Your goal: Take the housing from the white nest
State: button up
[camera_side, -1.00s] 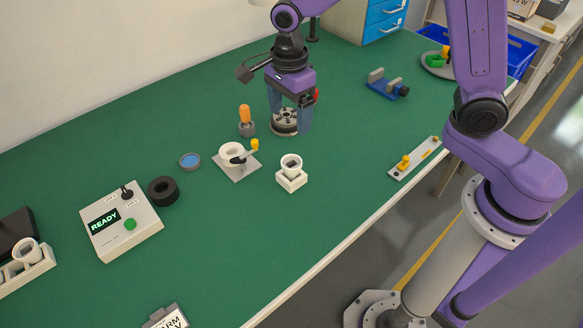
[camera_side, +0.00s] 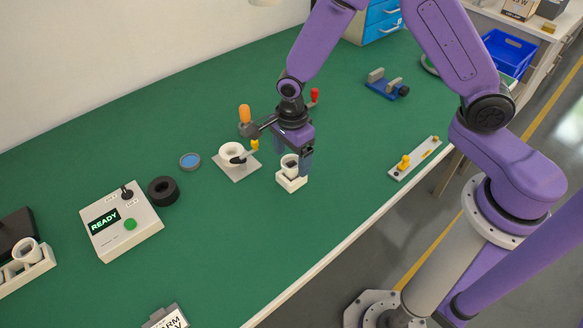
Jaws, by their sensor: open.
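The white nest (camera_side: 291,183) is a small white block standing on the green bench, right of the middle. The housing (camera_side: 288,163), a white cup with a dark inside, sits upright in it. My gripper (camera_side: 292,166) points down over the nest, with its blue-grey fingers around the upper part of the housing. The fingers are open.
A grey plate with a white ring and yellow-knobbed lever (camera_side: 238,160) stands close on the left. An orange-handled tool (camera_side: 244,115) and a red-topped item (camera_side: 314,96) stand behind. A control box reading READY (camera_side: 120,220) is at left. The bench in front of the nest is clear.

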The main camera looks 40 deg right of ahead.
aim_at(289, 163)
jog(key=shift+f, duration=1.3)
jog(key=c, duration=1.1)
jog(key=shift+r, duration=0.15)
